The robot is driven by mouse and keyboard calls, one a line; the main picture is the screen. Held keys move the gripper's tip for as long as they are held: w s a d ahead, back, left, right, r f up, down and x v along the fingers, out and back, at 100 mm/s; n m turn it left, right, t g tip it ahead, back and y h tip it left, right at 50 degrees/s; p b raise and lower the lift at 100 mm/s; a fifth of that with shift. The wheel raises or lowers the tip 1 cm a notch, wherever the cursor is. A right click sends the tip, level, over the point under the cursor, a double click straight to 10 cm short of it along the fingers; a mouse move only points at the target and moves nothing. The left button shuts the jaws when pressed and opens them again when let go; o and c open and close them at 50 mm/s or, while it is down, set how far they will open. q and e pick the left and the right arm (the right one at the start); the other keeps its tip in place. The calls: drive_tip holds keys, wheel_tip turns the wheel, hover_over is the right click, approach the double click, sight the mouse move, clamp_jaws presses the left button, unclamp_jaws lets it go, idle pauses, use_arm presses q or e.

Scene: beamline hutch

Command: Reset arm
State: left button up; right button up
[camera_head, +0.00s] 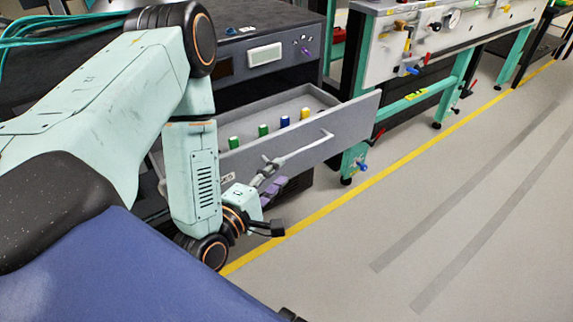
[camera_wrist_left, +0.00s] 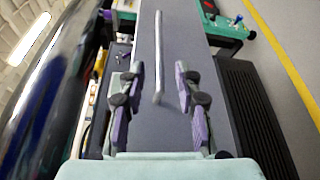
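My left gripper (camera_head: 273,177) hangs in front of the open drawer (camera_head: 345,120), close to its long bar handle (camera_head: 310,147). In the left wrist view, my left gripper (camera_wrist_left: 160,78) has its two purple-padded fingers spread apart. The silver handle (camera_wrist_left: 158,50) shows between them with a gap on each side, against the grey drawer front (camera_wrist_left: 175,125). I cannot tell how far the fingertips are from the drawer front. Nothing is held. My right gripper does not show.
Several green, blue and yellow small items (camera_head: 284,121) stand in the drawer. The dark cabinet (camera_head: 265,55) is behind it. A green-legged bench (camera_head: 425,95) with valves and a gauge stands to the right. Grey floor (camera_head: 400,200) with a yellow line is free at right.

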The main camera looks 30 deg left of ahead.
use_arm(q)
drive_tip(key=shift+s+r, duration=0.1)
drive_tip(key=shift+s, duration=0.4)
drive_tip(key=s+d+f+m+g+h, duration=0.1)
drive_tip(key=s+d+f+m+g, duration=0.1)
drive_tip(key=s+f+m+g, duration=0.4)
drive_tip(key=s+d+f+m+g, duration=0.1)
drive_tip(key=s+f+m+g, duration=0.2)
drive_tip(key=f+m, duration=0.4)
drive_tip(key=s+d+m+g+y+p, duration=0.1)
drive_tip(key=s+m+g+p, duration=0.3)
drive_tip(key=s, duration=1.1)
drive_tip(key=d+m+g, duration=0.1)
drive_tip(key=m+g, duration=0.1)
drive_tip(key=g, duration=0.2)
drive_tip(key=shift+s+d+f+m, duration=0.15)
drive_tip(key=shift+d+f+m, duration=0.15)
drive_tip(key=shift+f, duration=0.1)
